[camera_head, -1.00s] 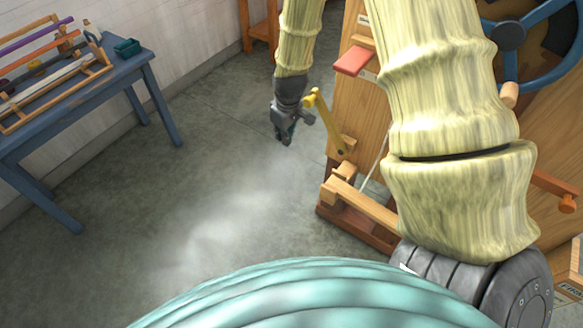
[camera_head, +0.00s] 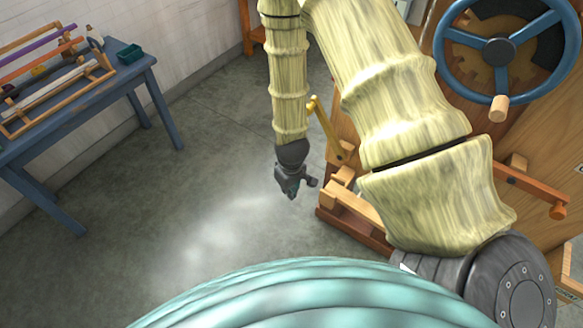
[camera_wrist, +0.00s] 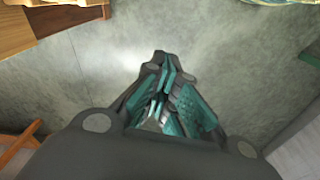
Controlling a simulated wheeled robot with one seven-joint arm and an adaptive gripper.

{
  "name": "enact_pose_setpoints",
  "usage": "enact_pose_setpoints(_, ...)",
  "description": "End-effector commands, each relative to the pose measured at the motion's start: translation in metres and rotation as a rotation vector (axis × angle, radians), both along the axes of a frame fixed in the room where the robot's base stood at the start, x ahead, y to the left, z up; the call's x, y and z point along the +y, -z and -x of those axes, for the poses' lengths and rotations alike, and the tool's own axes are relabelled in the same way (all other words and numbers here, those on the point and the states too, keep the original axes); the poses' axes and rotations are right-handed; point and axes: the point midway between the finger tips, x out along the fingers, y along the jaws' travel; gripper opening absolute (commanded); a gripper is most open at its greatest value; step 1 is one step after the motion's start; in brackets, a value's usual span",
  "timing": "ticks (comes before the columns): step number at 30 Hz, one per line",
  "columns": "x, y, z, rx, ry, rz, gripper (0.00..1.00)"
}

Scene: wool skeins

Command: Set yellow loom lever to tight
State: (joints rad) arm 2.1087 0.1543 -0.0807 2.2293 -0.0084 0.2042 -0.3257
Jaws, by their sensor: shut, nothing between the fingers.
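The yellow lever (camera_head: 325,130) is on the left side of the wooden loom (camera_head: 535,145). It leans up and to the left from its pivot near the loom's base. My gripper (camera_head: 291,194) points down over the floor, to the left of and lower than the lever in the head view. It is shut and empty, and looks apart from the lever. In the wrist view the closed teal-padded fingers (camera_wrist: 164,65) have only grey floor in front of them. The yellow lever cannot be made out in that view. No tight marking is readable.
A wooden beam of the loom's base (camera_head: 355,207) lies just right of my gripper. A blue handwheel (camera_head: 447,62) and an orange lever (camera_head: 530,190) are on the loom. A blue table (camera_head: 162,112) with a rack stands at left. The floor between is clear.

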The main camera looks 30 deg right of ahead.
Motion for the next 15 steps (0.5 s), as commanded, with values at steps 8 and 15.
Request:
enact_pose_setpoints(8, 0.010, 0.011, 0.025, 0.011, 0.023, 0.001, 0.00)
enact_pose_setpoints(15, 0.012, 0.013, 0.030, 0.012, 0.030, 0.001, 0.00)
